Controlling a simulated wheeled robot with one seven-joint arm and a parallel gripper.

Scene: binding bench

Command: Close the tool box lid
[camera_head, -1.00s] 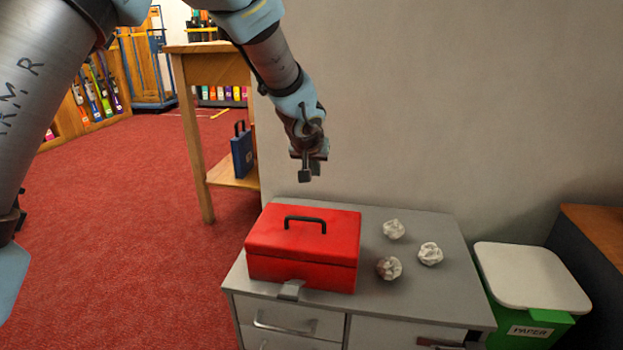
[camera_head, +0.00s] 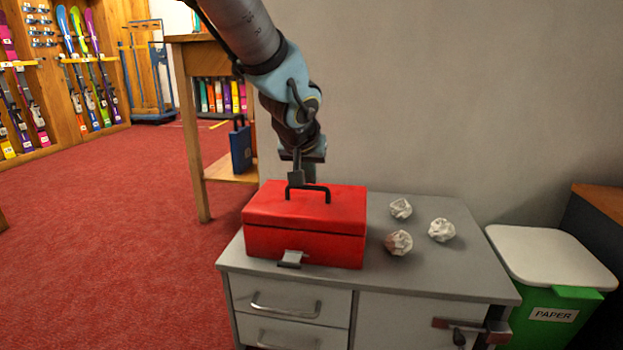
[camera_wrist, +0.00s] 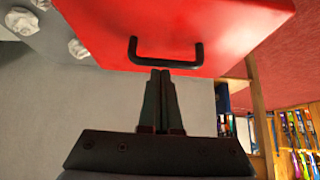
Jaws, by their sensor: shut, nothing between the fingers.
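The red tool box (camera_head: 305,245) stands on the grey cabinet top, and its lid (camera_head: 270,206) looks down flat on the body, with a thin dark seam between them. A black handle (camera_head: 318,188) stands up from the lid, and a grey latch (camera_head: 291,258) is at the front. My gripper (camera_head: 296,182) is shut and empty, just above the back part of the lid by the handle. In the wrist view, the shut fingertips (camera_wrist: 161,72) are close to the handle (camera_wrist: 166,64) over the red lid (camera_wrist: 220,25); I cannot tell whether they touch.
Several crumpled paper balls, one of them here (camera_head: 399,242), lie right of the box on the cabinet top (camera_head: 440,275). A green paper bin (camera_head: 550,310) with a white lid stands at the right. A wall (camera_head: 430,100) is close behind. A wooden table (camera_head: 195,130) stands at back left.

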